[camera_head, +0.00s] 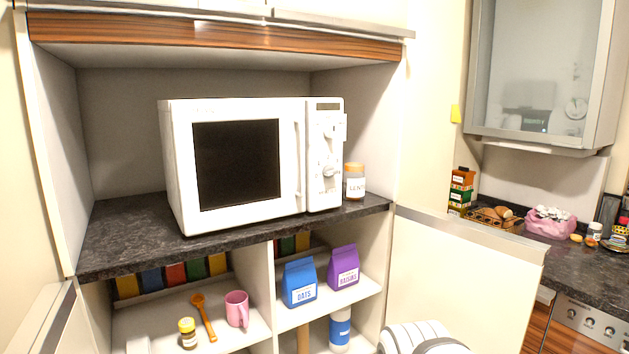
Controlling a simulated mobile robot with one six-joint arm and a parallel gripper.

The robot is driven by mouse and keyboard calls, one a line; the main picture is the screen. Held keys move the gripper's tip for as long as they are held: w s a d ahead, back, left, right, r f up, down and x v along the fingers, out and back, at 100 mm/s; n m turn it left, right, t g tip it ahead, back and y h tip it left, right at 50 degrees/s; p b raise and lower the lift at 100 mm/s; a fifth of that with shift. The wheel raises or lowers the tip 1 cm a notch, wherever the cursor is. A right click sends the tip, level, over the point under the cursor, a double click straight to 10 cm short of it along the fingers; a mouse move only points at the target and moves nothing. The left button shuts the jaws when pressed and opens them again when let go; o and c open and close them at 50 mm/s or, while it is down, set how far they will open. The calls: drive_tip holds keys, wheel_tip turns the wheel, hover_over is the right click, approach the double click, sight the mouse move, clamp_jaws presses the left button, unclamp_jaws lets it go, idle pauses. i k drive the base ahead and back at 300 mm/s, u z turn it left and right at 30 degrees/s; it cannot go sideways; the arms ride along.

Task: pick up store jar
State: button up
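A jar (355,182) with an orange-tan lid and a white label, its lettering partly legible as "LENT", stands upright on the dark counter shelf just right of the white microwave (236,160). Its left edge is close to the microwave's right side; I cannot tell if they touch. A smaller jar (188,333) with a yellow lid stands on the lower left shelf. Which of the two is the store jar is not marked. A white rounded part of my arm shows at the bottom edge, right of centre. My gripper is not in view.
An open cabinet door (463,285) stands right of the shelves. The lower shelves hold a pink mug (237,309), an orange spoon (203,316), a blue oats bag (300,283) and a purple raisins bag (343,267). A glass-fronted wall cabinet (540,75) hangs at right.

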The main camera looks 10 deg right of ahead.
sight(354, 183)
drive_tip(key=z, duration=0.05)
drive_tip(key=i, duration=1.7)
drive_tip(key=z, duration=0.5)
drive_tip(key=k, duration=0.75)
drive_tip(key=z, duration=0.2)
drive_tip(key=i, duration=0.9)
drive_tip(key=u, duration=0.05)
